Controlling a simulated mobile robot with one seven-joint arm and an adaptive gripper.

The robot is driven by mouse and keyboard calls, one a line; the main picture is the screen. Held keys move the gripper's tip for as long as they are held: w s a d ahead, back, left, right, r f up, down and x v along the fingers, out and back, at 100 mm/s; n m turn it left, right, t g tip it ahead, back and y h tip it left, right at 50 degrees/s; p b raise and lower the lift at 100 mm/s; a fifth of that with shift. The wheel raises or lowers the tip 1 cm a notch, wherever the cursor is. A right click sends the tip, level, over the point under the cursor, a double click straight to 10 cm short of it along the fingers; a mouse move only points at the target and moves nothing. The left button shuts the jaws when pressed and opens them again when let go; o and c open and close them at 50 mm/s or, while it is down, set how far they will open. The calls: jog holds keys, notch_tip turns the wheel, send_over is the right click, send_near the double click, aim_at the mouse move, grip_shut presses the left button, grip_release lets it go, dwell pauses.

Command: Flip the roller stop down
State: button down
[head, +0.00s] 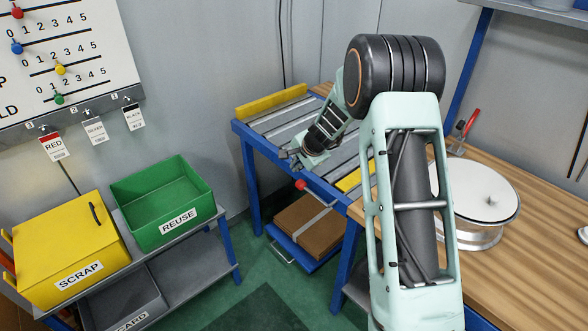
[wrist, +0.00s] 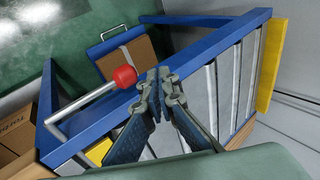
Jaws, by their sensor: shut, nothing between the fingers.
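A lever with a red knob (head: 300,185) sticks out from the front side of the blue roller table (head: 340,193). In the wrist view, its grey bent rod ends in the red knob (wrist: 125,76). A yellow strip (head: 355,178) lies at the table's near end, partly behind my arm; it also shows in the wrist view (wrist: 97,151). My gripper (head: 290,153) is shut and empty over the table's front edge. In the wrist view, its fingertips (wrist: 163,77) appear just right of the knob, with a small gap; depth is unclear.
Another yellow bar (head: 271,102) stands at the table's far end. A cardboard box (head: 305,224) sits on a blue cart below. Yellow SCRAP (head: 70,250) and green REUSE (head: 160,203) bins stand left. A wooden bench (head: 540,250) with a white-topped drum (head: 482,192) is right.

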notch_tip(320, 180, up, 10)
jog(key=a, duration=0.1)
jog(key=shift+s+a+f+p, duration=0.2)
jog(key=shift+s+p, duration=0.1)
jog(key=shift+s, duration=0.05)
